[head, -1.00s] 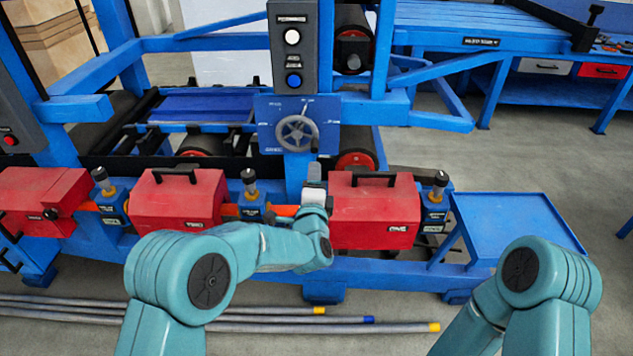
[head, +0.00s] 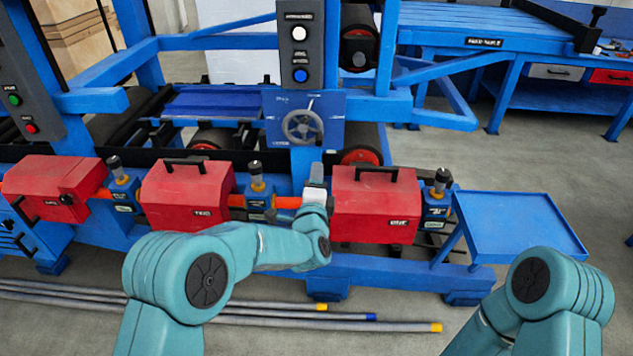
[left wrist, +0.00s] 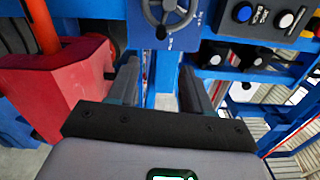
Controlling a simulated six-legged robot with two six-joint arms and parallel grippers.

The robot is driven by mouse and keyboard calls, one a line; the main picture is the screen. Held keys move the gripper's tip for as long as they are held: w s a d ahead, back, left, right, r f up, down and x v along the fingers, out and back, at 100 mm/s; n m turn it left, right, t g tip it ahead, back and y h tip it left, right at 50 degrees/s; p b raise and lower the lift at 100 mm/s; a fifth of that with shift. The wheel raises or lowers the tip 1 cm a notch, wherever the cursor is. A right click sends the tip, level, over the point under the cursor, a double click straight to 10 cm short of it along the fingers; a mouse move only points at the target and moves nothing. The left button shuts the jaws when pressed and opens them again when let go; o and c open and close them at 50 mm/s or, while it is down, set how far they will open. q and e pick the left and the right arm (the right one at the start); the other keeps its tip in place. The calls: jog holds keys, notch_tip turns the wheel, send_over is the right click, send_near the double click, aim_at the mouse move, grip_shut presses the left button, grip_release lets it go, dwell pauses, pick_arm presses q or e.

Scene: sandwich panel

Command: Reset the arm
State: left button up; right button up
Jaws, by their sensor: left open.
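My left arm reaches in from the lower left of the head view. Its gripper (head: 316,180) is in front of the blue machine frame, below the grey handwheel (head: 303,126) and just left of a red box (head: 375,207). In the left wrist view the two fingers (left wrist: 160,88) stand apart with nothing between them. The handwheel also shows there at the top (left wrist: 168,12), beyond the fingertips, and a red box (left wrist: 65,85) is close on the left. My right arm shows only its teal elbow at the lower right of the head view; its gripper is out of view.
More red boxes (head: 187,198) line the machine's lower rail on the left. A button box (head: 299,45) is above the handwheel. An empty blue tray (head: 520,235) is at right. Long grey rods (head: 250,317) lie on the floor. Open floor is at far right.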

pick_arm(q)
jog(key=shift+s+a, duration=0.1)
jog(key=a+f+n+g+y, duration=0.1)
jog(key=a+f+g+y, duration=0.1)
jog(key=a+f, duration=0.8)
jog(key=s+a+f+n+g+h, duration=0.1)
jog(key=s+a+f+n+g, duration=0.15)
jog(key=s+f, duration=0.45)
jog(key=s+a+f+n+g+h, duration=0.1)
jog(key=s+a+f+g, duration=0.2)
jog(key=s+f, duration=0.4)
jog(key=s+d+f+n+g+h, duration=0.1)
jog(key=s+f+n+g, duration=0.1)
jog(key=s+n, duration=0.3)
jog(key=s+d+f+n+g+h, duration=0.1)
jog(key=s+n+g, duration=0.3)
jog(key=s, duration=0.9)
jog(key=s+d+f+n+g+h, duration=0.1)
jog(key=s+d+f+n+g, duration=0.2)
jog(key=s+n, duration=0.5)
jog(key=shift+s+d+f+g, duration=0.25)
jog(key=shift+s+f+g, duration=0.3)
jog(key=shift+s, duration=0.3)
